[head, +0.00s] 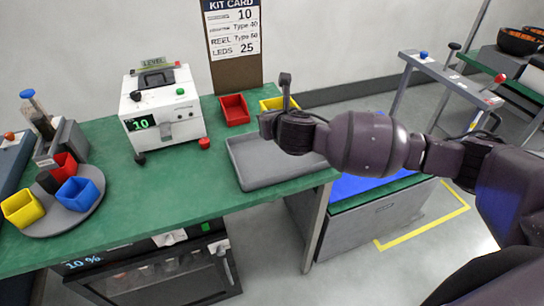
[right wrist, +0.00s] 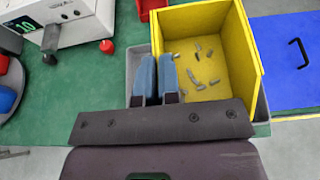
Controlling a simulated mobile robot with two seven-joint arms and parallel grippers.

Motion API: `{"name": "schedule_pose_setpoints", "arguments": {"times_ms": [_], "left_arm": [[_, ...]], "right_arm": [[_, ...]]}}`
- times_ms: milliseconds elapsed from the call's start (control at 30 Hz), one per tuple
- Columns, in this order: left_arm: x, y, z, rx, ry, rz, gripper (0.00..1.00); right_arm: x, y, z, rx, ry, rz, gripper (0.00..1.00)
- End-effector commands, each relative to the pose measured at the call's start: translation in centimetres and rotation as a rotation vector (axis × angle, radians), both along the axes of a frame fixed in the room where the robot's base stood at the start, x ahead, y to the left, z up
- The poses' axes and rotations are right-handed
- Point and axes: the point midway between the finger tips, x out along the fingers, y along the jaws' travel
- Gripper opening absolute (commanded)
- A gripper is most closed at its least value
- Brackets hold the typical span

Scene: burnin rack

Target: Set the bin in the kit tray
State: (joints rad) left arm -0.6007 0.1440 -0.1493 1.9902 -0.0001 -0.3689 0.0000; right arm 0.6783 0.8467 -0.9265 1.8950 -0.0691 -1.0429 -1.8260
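The yellow bin (right wrist: 205,60) fills the middle of the right wrist view, with several small grey parts on its floor. In the head view the bin (head: 272,103) shows only partly, behind my right gripper (head: 284,100). The fingers of my right gripper (right wrist: 158,80) are close together on the bin's left wall, one on each side. The grey kit tray (head: 250,172) lies on the green bench and looks empty where it shows. In the right wrist view the bin overlaps the tray (right wrist: 131,72); its height above the tray cannot be told. My left gripper is not in view.
A red bin (head: 235,110) stands behind the tray. A white instrument (head: 162,105) is to the left, and a round grey holder (head: 78,205) with small coloured bins is at far left. A kit card board (head: 233,45) stands at the back. A blue surface (head: 350,186) lies right of the bench.

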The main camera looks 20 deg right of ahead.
Motion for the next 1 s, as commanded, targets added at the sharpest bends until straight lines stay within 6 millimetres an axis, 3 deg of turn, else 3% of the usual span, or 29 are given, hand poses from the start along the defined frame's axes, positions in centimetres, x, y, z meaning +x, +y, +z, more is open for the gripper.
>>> {"name": "schedule_pose_setpoints", "arguments": {"times_ms": [100, 333, 667, 1000], "left_arm": [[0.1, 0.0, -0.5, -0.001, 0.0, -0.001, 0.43], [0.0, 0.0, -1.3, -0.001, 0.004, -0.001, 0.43], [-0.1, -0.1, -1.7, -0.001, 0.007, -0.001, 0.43], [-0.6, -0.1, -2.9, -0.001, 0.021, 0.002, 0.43]], "right_arm": [[-0.1, 0.0, -3.0, 0.002, 0.005, -0.001, 0.0], [0.0, 0.0, -7.5, 0.001, 0.003, -0.002, 0.0], [0.0, 0.0, -9.9, 0.0, 0.0, 0.0, 0.0], [0.0, 0.0, -13.7, 0.0, 0.0, 0.001, 0.0]]}}
